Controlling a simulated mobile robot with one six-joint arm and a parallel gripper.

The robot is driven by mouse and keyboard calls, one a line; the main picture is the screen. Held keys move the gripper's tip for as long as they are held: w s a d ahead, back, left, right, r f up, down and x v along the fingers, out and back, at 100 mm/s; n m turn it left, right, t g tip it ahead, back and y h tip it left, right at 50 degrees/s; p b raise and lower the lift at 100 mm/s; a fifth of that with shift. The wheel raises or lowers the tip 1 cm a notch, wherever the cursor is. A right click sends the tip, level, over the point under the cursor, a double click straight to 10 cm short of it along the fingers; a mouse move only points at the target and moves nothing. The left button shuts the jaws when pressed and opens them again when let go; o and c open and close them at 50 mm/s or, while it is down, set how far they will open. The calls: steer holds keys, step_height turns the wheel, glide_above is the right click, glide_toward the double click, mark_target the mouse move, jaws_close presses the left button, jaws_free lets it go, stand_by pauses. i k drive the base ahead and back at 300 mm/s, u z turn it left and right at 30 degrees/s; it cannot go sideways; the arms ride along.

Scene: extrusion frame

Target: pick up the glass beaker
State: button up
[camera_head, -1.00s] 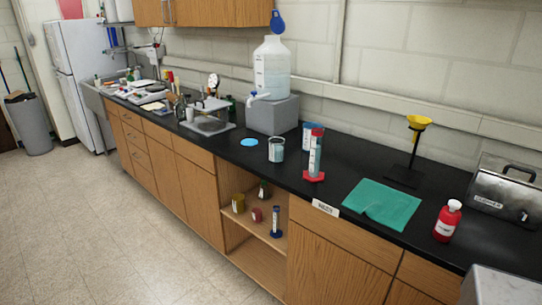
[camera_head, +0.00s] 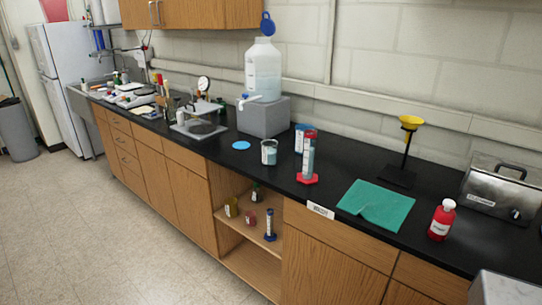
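A glass beaker (camera_head: 269,152) stands upright on the black counter, left of the middle of the bench. It holds a pale blue-grey content in its lower part. A blue disc (camera_head: 241,145) lies on the counter to its left. A graduated cylinder with a red base (camera_head: 308,162) stands to its right, apart from it. My gripper is not in view.
A large jug (camera_head: 263,72) sits on a grey block (camera_head: 263,117). An open shelf (camera_head: 250,255) lies below.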

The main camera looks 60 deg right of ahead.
mark_target(269, 153)
steer(key=i, duration=0.85)
steer(key=u, duration=0.05)
